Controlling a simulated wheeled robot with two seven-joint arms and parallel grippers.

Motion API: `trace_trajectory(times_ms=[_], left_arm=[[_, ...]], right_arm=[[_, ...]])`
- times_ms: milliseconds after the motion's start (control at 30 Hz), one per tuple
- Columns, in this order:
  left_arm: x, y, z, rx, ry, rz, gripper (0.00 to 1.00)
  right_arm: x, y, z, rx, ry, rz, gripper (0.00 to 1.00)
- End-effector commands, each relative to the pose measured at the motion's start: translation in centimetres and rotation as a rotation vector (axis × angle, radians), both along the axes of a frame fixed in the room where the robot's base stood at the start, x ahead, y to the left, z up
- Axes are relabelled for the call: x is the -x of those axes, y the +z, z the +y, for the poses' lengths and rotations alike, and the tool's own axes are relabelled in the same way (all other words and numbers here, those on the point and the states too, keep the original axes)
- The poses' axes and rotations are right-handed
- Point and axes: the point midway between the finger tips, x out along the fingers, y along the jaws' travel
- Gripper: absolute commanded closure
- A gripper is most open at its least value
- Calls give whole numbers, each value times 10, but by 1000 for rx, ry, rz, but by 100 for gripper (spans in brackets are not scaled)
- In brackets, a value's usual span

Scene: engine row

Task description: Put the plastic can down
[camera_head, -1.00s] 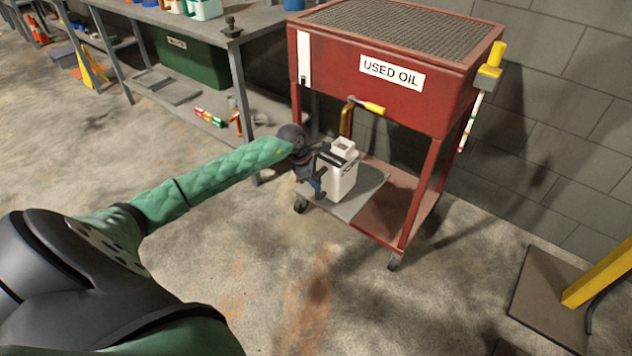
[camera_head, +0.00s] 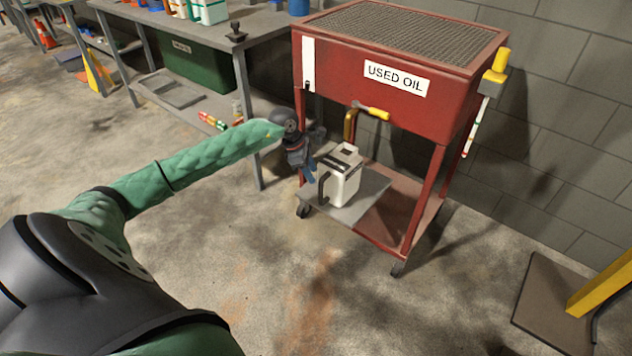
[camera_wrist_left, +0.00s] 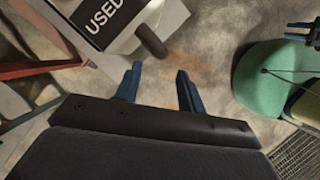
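The plastic can (camera_head: 346,184) is white with a dark handle and stands upright on a grey plate (camera_head: 372,195) on the lower shelf of the red cart. My left gripper (camera_head: 309,172) is just left of the can, apart from it. In the left wrist view my left gripper (camera_wrist_left: 158,84) has its blue fingers spread with nothing between them. The can (camera_wrist_left: 118,38) shows there beyond the fingertips, with its "USED" label and handle. What looks like my right gripper (camera_wrist_left: 298,31) shows small at that view's right edge; its opening is unclear.
The red "USED OIL" cart (camera_head: 385,95) has a grated top, and a yellow-handled valve (camera_head: 372,112) sits above the can. A workbench (camera_head: 215,35) stands at the left. A yellow post (camera_head: 602,283) rises at the right. The floor in front is clear.

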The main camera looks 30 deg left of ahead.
Motion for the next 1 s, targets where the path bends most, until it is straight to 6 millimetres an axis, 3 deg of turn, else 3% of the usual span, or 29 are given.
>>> trace_trajectory(times_ms=[300, 533, 633, 767, 900, 1000], left_arm=[[8, 36, 14, -1, -1, 1, 61], [9, 41, 15, 0, 0, 1, 61], [10, 35, 5, 33, 5, 3, 61], [18, 9, -44, 209, 43, 17, 61], [34, -23, -127, 552, 168, 67, 61], [47, -38, -180, 811, 308, 127, 61]], right_arm=[[2, -4, 0, 0, 0, 2, 64], [3, -4, 0, 0, 0, 2, 64], [3, -4, 0, 0, 0, 2, 64], [3, -4, 0, 0, 0, 2, 64], [2, -4, 0, 1, 0, 2, 64], [1, -4, 0, 0, 0, 1, 64]])
